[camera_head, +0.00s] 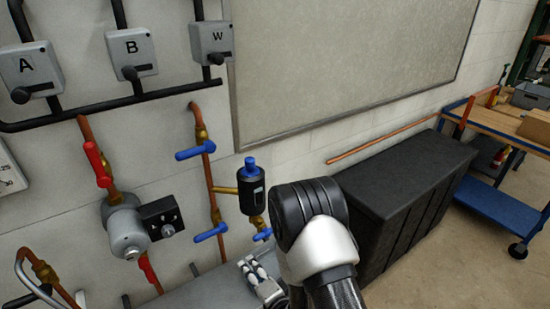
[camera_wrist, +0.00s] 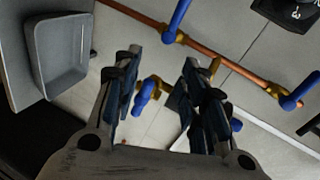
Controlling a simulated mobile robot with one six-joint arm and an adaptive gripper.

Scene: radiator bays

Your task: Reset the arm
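My gripper (camera_head: 252,264) shows small at the bottom middle of the head view, partly hidden by my black and white arm (camera_head: 318,235). In the wrist view, the two dark fingers of my gripper (camera_wrist: 162,72) stand apart with nothing held between them. A small blue valve handle (camera_wrist: 146,94) shows in the gap, behind the fingers. In the head view my gripper is just below the lower blue valve handles (camera_head: 210,232) on the copper pipes, in front of the wall. I see no contact with them.
Grey boxes marked A (camera_head: 31,66), B (camera_head: 131,48) and W (camera_head: 212,40) hang on the wall, above a red-handled valve (camera_head: 97,163). A black chest (camera_head: 400,180) and a blue cart (camera_head: 505,212) stand right. A grey tray (camera_wrist: 38,70) is left in the wrist view.

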